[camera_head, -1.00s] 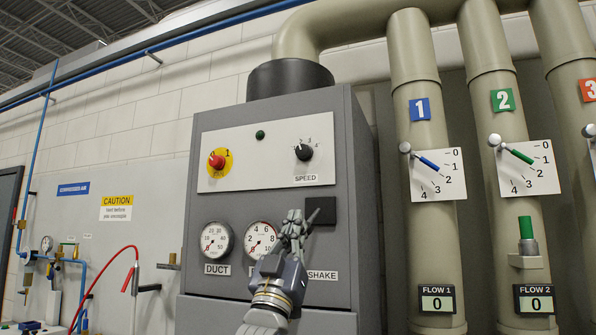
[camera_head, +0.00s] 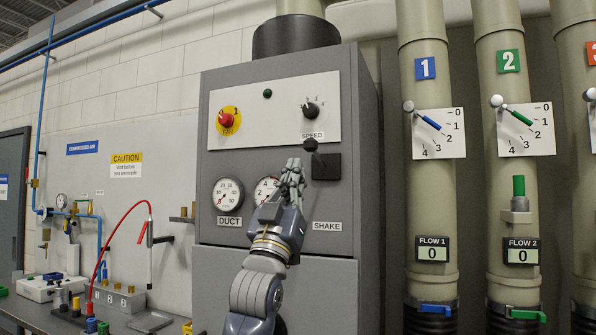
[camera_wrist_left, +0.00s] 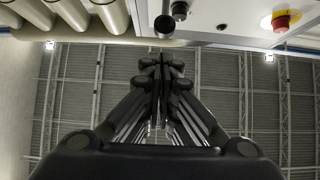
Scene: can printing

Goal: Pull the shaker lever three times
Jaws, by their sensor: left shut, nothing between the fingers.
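The shaker lever is a black square plate (camera_head: 326,167) with a dark knob (camera_head: 310,145) showing at its upper left, above the SHAKE label (camera_head: 327,226) on the grey machine. A round dark knob end (camera_wrist_left: 164,25) shows in the left wrist view beyond the fingertips, probably the lever's. My left gripper (camera_head: 291,168) is in front of the panel, just left of the plate and below the knob. Its fingers are shut with nothing between them; they also show in the left wrist view (camera_wrist_left: 161,62). I cannot tell whether they touch the lever. My right gripper is not in view.
The machine panel carries a red switch (camera_head: 226,119), a speed dial (camera_head: 310,109) and a duct gauge (camera_head: 228,194). A second gauge (camera_head: 265,189) is partly hidden by my gripper. Beige flow pipes (camera_head: 427,200) stand at right. A workbench (camera_head: 60,314) is at lower left.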

